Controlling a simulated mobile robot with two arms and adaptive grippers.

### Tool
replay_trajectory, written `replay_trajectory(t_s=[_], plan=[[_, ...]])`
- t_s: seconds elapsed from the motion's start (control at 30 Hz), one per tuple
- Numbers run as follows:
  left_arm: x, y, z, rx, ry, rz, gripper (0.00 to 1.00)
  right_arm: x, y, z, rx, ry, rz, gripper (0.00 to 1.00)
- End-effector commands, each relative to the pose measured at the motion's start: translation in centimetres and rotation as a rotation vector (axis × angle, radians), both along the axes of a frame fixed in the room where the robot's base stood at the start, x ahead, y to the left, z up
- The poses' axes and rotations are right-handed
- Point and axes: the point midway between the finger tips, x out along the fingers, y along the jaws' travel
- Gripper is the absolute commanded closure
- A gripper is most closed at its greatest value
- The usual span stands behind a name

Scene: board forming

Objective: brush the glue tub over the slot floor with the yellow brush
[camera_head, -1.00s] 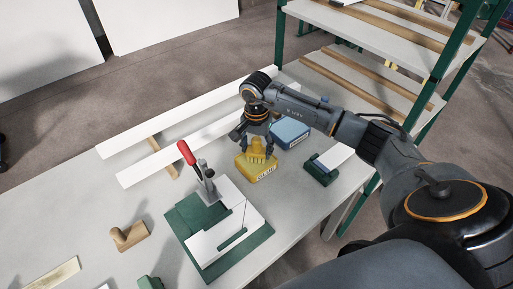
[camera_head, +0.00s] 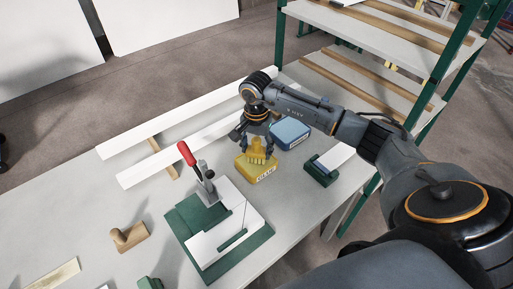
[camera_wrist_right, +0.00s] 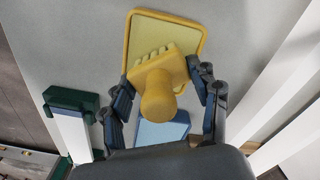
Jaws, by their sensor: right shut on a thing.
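My right gripper (camera_head: 256,135) is shut on the yellow brush (camera_head: 258,150), its fingers on either side of the knob handle. The brush is over the yellow glue tub (camera_head: 264,174), labelled GLUE. In the right wrist view the brush (camera_wrist_right: 158,95) points its head into the outline of the tub (camera_wrist_right: 203,43); I cannot tell if the bristles touch the glue. The slot is a green-floored channel (camera_head: 232,240) in the white board (camera_head: 208,245) on the green fixture (camera_head: 262,238), left of and nearer than the tub. My left gripper is not in view.
A red-handled toggle clamp (camera_head: 188,154) stands on the fixture. A blue box (camera_head: 291,132) is behind the tub, and a green block with a white piece (camera_head: 322,172) is to its right. Long white strips (camera_head: 180,162) lie behind. A wooden knobbed block (camera_head: 130,238) is left.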

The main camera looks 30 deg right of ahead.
Motion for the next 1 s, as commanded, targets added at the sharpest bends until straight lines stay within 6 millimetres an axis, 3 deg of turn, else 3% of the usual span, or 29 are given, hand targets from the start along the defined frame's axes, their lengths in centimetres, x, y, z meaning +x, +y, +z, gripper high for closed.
replay_trajectory(t_s=[0.7, 1.0], plan=[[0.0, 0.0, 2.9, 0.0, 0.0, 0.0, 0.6, 0.1, -0.1, 6.2, 0.0, -0.005, -0.001, 0.65], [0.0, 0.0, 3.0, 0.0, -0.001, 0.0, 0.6, 0.1, -0.1, 6.5, -0.001, -0.004, -0.001, 0.65]])
